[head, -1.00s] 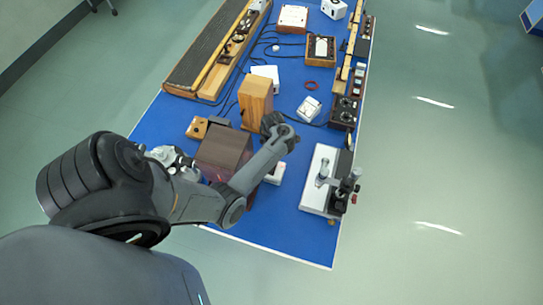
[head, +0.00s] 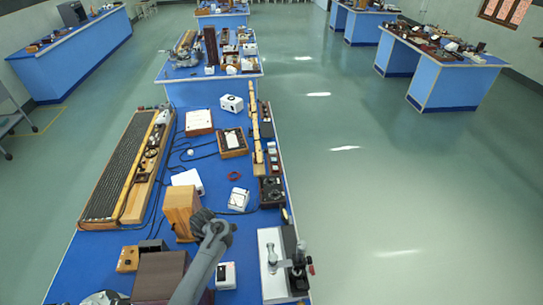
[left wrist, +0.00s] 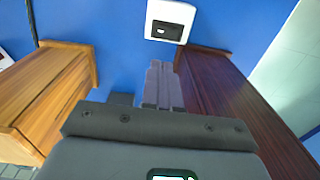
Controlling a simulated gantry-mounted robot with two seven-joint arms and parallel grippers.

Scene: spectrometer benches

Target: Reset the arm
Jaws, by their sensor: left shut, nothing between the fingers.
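My left arm comes up from the bottom of the head view, and its dark wrist end is over the blue bench beside the wooden box (head: 182,210). Its fingers cannot be made out there. In the left wrist view my left gripper (left wrist: 162,72) is shut and empty, its fingers together over the blue surface. The wooden box (left wrist: 45,90) is to its left and a dark brown box (left wrist: 225,85) to its right. A small white device with a black window (left wrist: 170,20) lies beyond the fingertips.
The blue bench (head: 88,262) carries a long slatted wooden apparatus (head: 125,170) at left, a white cube (head: 231,103) and a metal instrument on a white base (head: 272,285) at the right edge. Cables lie mid-bench. Other benches (head: 455,85) stand farther off; open floor is to the right.

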